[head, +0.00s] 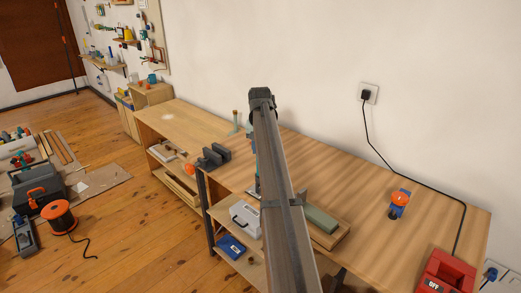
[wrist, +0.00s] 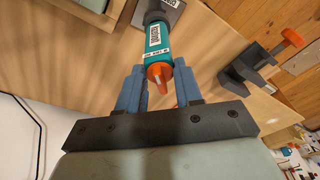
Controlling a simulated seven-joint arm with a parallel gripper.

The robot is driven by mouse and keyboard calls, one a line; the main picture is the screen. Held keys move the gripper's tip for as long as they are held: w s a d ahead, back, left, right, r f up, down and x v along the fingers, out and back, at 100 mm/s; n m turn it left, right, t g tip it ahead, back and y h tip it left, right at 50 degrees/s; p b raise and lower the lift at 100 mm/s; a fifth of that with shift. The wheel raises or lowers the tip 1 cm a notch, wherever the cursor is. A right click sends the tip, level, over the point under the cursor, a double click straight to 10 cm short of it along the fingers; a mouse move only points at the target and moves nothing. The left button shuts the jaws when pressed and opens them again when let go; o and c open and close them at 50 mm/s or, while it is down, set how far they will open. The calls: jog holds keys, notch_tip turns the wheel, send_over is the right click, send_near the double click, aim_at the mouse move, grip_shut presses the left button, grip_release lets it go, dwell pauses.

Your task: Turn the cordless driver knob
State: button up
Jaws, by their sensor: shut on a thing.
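The cordless driver (wrist: 157,38) is a teal cylinder with a white label and an orange tapered knob (wrist: 159,75) at its near end. A dark grey labelled plate (wrist: 168,12) is at its far end. My gripper (wrist: 160,82) has its two blue fingers on either side of the orange knob, shut on it. In the head view my arm hides most of the driver and the gripper; only slivers show beside the arm.
On the wooden bench (head: 350,172), a dark vise (head: 216,155) with an orange handle stands left of my arm. A green block (head: 321,219) is close on the right. Further right are a blue-and-orange item (head: 398,203) and a red box (head: 446,275) with a cord.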

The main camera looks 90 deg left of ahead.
jog(key=m, duration=0.5)
jog(key=shift+t, duration=0.4)
jog(key=o, duration=0.5)
jog(key=shift+r, duration=3)
